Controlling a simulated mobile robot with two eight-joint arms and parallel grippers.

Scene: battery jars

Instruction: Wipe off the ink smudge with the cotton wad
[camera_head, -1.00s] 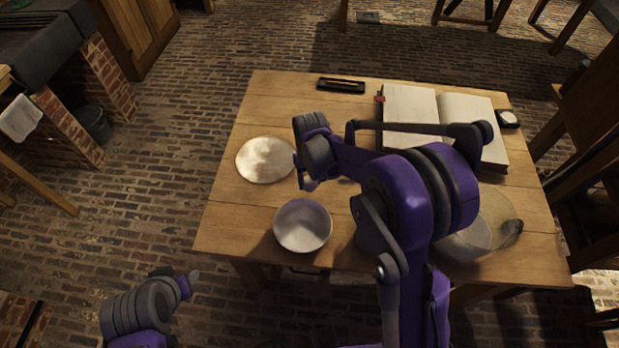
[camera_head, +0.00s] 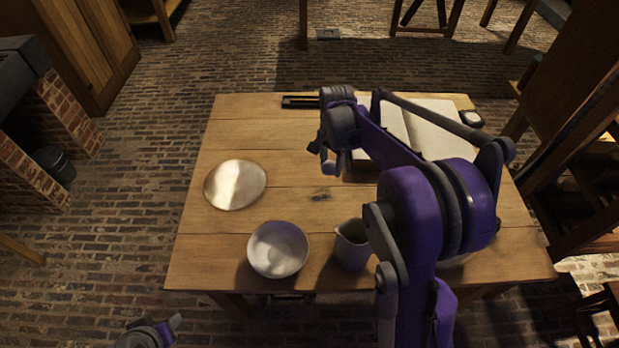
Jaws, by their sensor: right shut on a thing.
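A small dark smudge (camera_head: 320,195) marks the bare wood in the middle of the table (camera_head: 200,245). My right gripper (camera_head: 332,168) points down above the table, just beyond the smudge in the picture and apart from it. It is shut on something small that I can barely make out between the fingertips. No cotton wad shows anywhere else, so I take it to be the wad. My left gripper (camera_head: 175,322) is only partly in view at the bottom left, away from the table; its jaws cannot be made out.
A shiny round disc (camera_head: 235,185) lies left of the smudge. A white bowl (camera_head: 278,249) and a grey jug (camera_head: 352,246) stand near the front edge. An open book (camera_head: 440,130), a dark pen tray (camera_head: 300,102) and a small dark-rimmed dish (camera_head: 472,118) lie behind. My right arm covers the table's right part.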

